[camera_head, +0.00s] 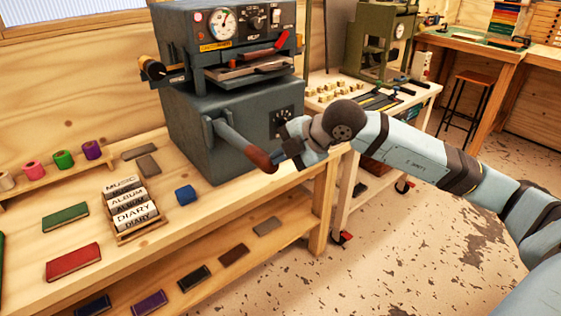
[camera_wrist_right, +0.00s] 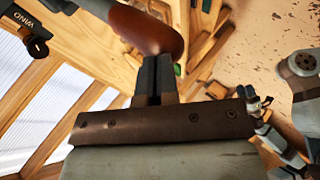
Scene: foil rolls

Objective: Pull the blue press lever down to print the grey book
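The blue-grey press (camera_head: 220,110) stands on the wooden bench, with a dial and a red handle on its upper part. Its lever (camera_head: 232,137) slopes down to the right from the press's front left side and ends in a brown grip. The grip shows at the top of the right wrist view (camera_wrist_right: 148,28). My right gripper (camera_head: 275,161) is at the grip's end. In the wrist view its fingers are together, with their tips against or just beside the grip; contact is unclear. Grey books (camera_head: 148,166) lie on the bench left of the press.
A rack of labelled type blocks (camera_head: 135,214), a blue roll (camera_head: 185,195), a green book (camera_head: 66,217) and a red book (camera_head: 73,262) are on the bench. Several books lie on the lower shelf. A green press (camera_head: 381,40) stands on a cart to the right.

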